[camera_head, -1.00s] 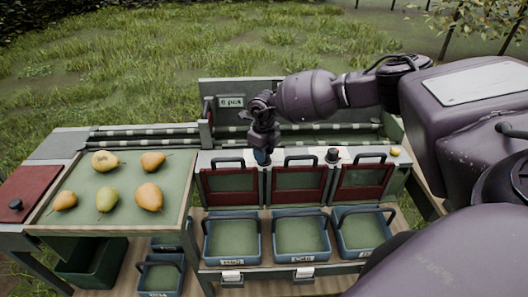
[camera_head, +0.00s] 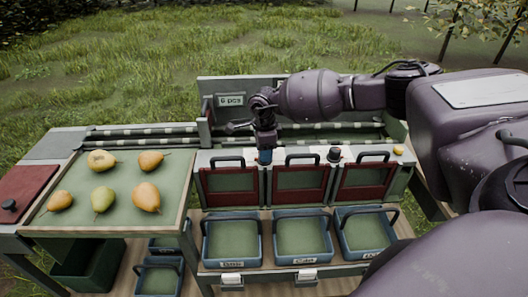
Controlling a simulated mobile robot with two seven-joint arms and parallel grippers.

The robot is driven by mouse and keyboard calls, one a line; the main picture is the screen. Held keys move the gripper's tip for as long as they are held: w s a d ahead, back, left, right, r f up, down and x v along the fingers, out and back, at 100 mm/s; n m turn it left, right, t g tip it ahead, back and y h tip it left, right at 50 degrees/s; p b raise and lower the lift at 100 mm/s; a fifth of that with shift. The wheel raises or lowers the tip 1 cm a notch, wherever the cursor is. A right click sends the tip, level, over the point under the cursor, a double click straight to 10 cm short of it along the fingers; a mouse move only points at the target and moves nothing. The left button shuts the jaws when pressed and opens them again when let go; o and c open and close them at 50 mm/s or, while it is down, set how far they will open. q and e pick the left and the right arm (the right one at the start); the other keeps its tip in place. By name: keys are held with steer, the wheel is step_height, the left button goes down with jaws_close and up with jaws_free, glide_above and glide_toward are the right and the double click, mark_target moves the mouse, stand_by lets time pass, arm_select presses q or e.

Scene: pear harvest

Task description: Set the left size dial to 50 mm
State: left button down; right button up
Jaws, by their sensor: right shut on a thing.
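My right gripper (camera_head: 265,155) points down at the top ledge of the sorting bench, between the left and middle red-framed gates. It is shut on the left size dial, which is mostly hidden by the fingers. The dial's setting cannot be read here. A second dark dial (camera_head: 334,154) stands on the ledge between the middle and right gates, uncovered. My left gripper is not in view.
Several pears (camera_head: 103,199) lie on the green tray (camera_head: 75,213) at left. Red-framed gates with handles, such as the left gate (camera_head: 229,183), stand close around the gripper. Blue crates (camera_head: 232,263) sit below them. A back panel (camera_head: 262,96) labelled "6 pcs" rises behind. A yellow knob (camera_head: 398,150) is at right.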

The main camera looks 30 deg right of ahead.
steer(key=shift+n, duration=0.6)
steer(key=o, duration=0.9)
steer(key=shift+o, duration=0.2)
step_height(320, 180, up, 11)
steer(key=shift+f, duration=0.1)
stand_by(0.5)
